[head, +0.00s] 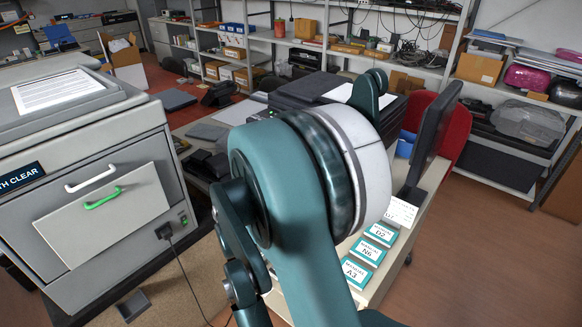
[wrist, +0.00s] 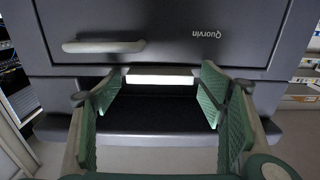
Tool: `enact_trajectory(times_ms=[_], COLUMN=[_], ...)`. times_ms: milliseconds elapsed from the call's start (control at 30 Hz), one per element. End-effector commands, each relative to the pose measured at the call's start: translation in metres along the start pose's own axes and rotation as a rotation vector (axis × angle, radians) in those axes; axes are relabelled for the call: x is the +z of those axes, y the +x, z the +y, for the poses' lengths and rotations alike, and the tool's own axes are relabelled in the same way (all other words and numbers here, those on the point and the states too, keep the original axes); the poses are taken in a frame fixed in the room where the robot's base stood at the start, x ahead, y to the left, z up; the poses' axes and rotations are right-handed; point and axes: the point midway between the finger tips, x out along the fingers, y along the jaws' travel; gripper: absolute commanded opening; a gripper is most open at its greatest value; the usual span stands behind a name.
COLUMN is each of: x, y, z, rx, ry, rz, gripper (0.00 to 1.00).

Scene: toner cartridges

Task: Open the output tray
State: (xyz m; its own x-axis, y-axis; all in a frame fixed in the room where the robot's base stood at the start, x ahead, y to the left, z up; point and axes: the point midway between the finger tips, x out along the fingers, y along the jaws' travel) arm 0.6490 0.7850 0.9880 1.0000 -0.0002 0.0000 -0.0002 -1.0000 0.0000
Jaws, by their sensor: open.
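In the wrist view a dark grey machine marked "Quorvin" (wrist: 205,35) fills the top, with a pale bar handle (wrist: 104,46) on its front panel at the left. Below the panel is a dark recess (wrist: 150,112) with a bright white strip (wrist: 160,79) at its back. In the head view my arm hides the gripper and part of the dark machine (head: 300,88).
At the left of the head view stands a grey machine (head: 85,240) with a white handle (head: 91,178) and a green handle (head: 103,198). A monitor (head: 434,135) and several labelled manual boxes (head: 367,251) are on the desk right of my arm. Shelves line the back.

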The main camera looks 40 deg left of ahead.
Motion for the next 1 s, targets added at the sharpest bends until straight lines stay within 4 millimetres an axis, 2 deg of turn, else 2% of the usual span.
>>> enact_trajectory(times_ms=[267, 567, 767, 1000], x=[0.000, 0.000, 0.000, 0.000], y=[0.001, 0.001, -0.006, -0.045], z=[0.000, 0.000, 0.000, -0.001], rx=[0.000, 0.000, -0.001, -0.002], ry=[0.000, 0.000, 0.000, 0.000], rz=[0.000, 0.000, 0.000, 0.000], gripper=[0.69, 0.33, 0.32, 0.32])
